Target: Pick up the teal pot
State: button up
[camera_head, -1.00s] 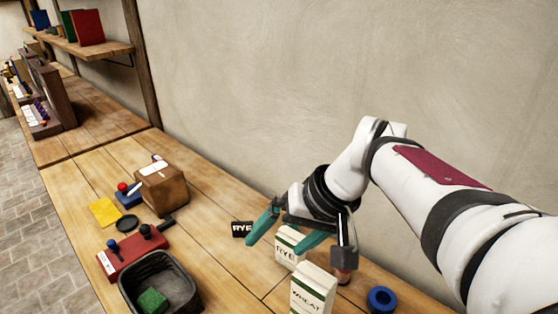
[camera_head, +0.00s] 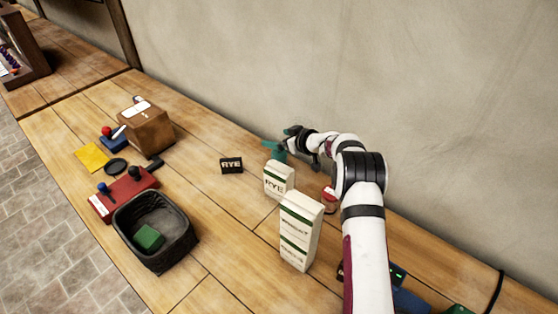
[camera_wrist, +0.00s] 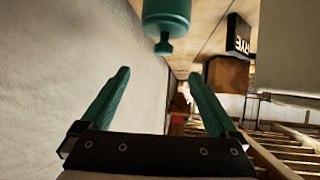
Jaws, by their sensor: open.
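The teal pot (camera_wrist: 167,20) shows at the top of the wrist view, cut off by the frame edge, with a knob end pointing down in the picture. My gripper (camera_wrist: 159,74) is open there, its two teal fingers apart with nothing between them. The pot is beyond the fingertips, apart from them. In the head view my gripper (camera_head: 280,144) is near the wall, behind the rye bag. A teal patch there blends with the fingers, and I cannot separate the pot from them.
A white rye bag (camera_head: 279,182) and a taller wheat bag (camera_head: 299,235) stand in front of my gripper. A black RYE sign (camera_head: 231,166) is left of them. A dark basket (camera_head: 180,218) holds a green block (camera_head: 149,238). The wall (camera_head: 330,70) is close behind.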

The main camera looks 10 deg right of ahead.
aim_at(280, 152)
notch_tip(280, 152, down, 6)
jog(key=shift+x, duration=1.45)
jog(key=shift+r, duration=0.2)
grip_shut()
